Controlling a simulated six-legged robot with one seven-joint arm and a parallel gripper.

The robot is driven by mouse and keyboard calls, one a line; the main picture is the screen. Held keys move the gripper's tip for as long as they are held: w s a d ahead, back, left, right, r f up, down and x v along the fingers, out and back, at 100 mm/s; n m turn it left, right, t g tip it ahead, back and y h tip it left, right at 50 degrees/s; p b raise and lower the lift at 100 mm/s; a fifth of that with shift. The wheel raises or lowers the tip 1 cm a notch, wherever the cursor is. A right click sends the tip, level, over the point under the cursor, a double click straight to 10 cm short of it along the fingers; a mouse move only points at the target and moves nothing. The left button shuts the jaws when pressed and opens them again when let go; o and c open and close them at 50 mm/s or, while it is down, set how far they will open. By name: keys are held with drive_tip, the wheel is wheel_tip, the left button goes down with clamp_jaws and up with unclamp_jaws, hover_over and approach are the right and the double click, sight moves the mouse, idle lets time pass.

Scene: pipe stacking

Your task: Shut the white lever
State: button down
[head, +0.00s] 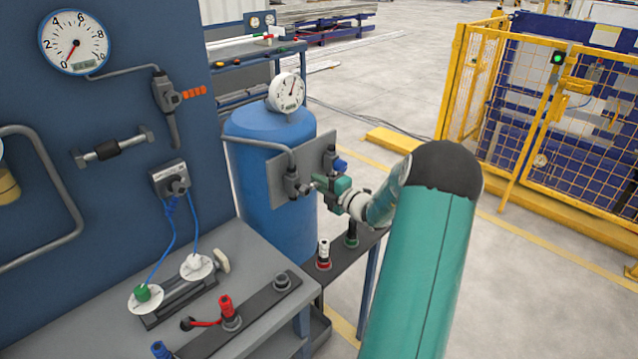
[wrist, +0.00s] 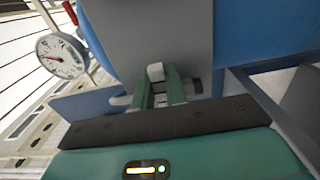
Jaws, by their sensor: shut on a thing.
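My gripper (head: 322,186) is at the grey plate (head: 292,172) in front of the blue tank, seen in the head view. In the wrist view, the green fingers of my gripper (wrist: 160,86) are shut on a small white piece that looks like the end of the white lever (wrist: 156,71). The grey plate (wrist: 150,38) is behind it. In the head view the gripper hides the lever, so its angle cannot be told.
The blue tank (head: 262,226) carries a round gauge (head: 286,92). A workbench (head: 240,238) with plugs stands at left. Yellow fencing (head: 560,130) is at right; floor between is open.

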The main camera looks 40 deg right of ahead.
drive_tip(key=c, duration=1.4)
unclamp_jaws()
drive_tip(key=shift+c, duration=0.2)
drive_tip(key=s, duration=1.3)
drive_tip(key=shift+s+d, duration=0.2)
drive_tip(key=shift+s, duration=0.2)
